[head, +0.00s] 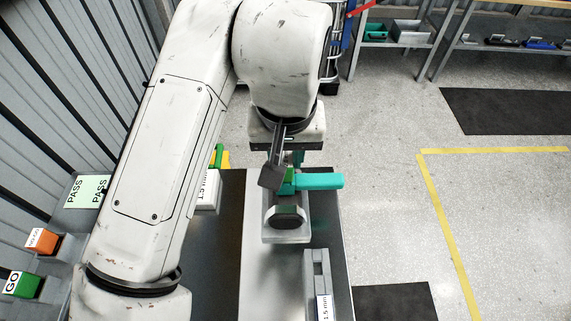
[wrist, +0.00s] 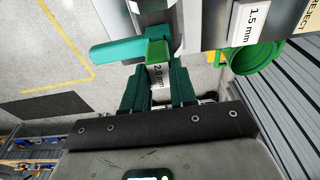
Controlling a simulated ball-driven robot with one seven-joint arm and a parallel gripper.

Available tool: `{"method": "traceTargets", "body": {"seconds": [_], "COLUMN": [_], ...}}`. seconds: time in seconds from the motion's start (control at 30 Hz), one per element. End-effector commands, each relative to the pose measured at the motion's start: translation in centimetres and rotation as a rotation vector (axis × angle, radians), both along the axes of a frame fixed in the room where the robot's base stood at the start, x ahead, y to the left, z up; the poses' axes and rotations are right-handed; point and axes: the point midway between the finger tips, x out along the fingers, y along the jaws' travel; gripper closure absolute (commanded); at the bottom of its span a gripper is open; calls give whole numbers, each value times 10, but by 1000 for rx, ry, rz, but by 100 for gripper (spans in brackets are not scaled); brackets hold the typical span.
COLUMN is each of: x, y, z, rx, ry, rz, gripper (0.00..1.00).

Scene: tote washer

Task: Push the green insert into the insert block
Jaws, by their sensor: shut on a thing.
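The green insert (wrist: 158,52) has a white label reading 2.0 mm and sits between the teal finger pads of my gripper (wrist: 158,88). In the head view a small part of it (head: 287,188) shows beside a dark finger of my gripper (head: 276,178). My gripper is shut on it. The grey block (head: 286,236) in front, with a dark round part on top and a teal bar (head: 322,181) at its far side, seems to be the insert block. The insert's far end meets the block's edge in the wrist view; how deep it sits, I cannot tell.
A slotted grey block (head: 311,268) labelled 1.5 mm stands at the front right of the bench. A white 1.5 mm block (head: 207,191) is left, partly behind my arm. Orange NO-GO (head: 43,240) and green GO (head: 23,285) boxes stand at the left wall. Floor at right is open.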

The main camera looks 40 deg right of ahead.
Motion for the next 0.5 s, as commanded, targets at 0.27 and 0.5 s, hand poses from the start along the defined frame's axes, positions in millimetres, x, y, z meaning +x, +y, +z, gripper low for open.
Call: {"method": "traceTargets", "body": {"seconds": [0.27,0.5], "x": [0,0], "y": [0,0], "z": [12,21], "rx": [0,0], "ry": [0,0], "rz": [0,-1], "gripper": [100,100]}}
